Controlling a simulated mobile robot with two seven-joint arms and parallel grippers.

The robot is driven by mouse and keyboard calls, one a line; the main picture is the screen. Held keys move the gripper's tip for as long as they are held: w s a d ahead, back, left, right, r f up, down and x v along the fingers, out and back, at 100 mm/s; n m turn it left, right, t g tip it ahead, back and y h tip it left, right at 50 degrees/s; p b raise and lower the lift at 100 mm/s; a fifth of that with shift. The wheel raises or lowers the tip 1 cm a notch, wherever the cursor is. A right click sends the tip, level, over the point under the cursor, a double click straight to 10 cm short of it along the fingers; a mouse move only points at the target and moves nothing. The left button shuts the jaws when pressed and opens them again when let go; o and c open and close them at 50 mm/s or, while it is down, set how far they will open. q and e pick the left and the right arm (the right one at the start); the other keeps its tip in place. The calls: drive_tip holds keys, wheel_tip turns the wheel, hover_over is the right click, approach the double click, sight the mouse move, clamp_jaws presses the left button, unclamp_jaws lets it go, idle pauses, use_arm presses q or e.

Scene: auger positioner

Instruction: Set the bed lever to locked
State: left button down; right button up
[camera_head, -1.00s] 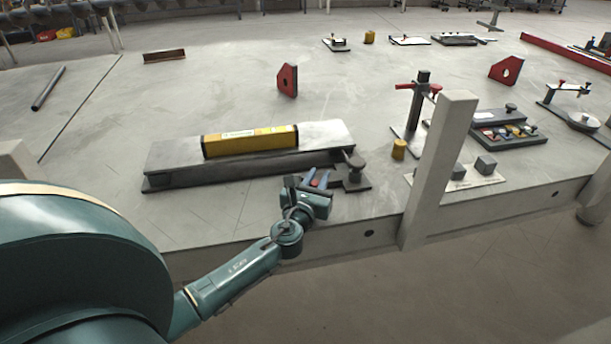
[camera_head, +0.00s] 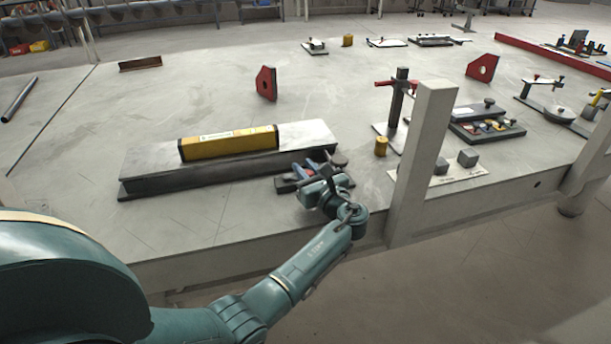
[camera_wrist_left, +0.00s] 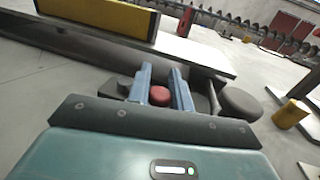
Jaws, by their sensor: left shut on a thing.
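The bed is a long grey block (camera_head: 300,136) on the table, with a yellow bar (camera_head: 228,143) lying on top. At its right end is a low dark fixture with a round dark knob (camera_head: 337,158), also in the left wrist view (camera_wrist_left: 240,103). A red lever knob (camera_wrist_left: 160,95) shows between the blue fingers of my left gripper (camera_wrist_left: 162,88) in the left wrist view. My left gripper (camera_head: 306,172) is shut on this knob, close to the bed's front right end. The lever's arm and its end stops are mostly hidden by the gripper. My right gripper is not in view.
A pale upright post (camera_head: 422,160) rises at the table's front edge, right of my left arm. A yellow cylinder (camera_head: 381,146) and a red-armed stand (camera_head: 400,100) stand beyond it.

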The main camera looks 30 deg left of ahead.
use_arm(q)
drive_tip(key=shift+w+n+g+y, duration=0.15)
drive_tip(key=shift+n+g+y, duration=0.15)
drive_tip(key=shift+g, duration=0.1)
drive_tip(key=shift+a, duration=0.1)
drive_tip(key=c, duration=1.3)
unclamp_jaws()
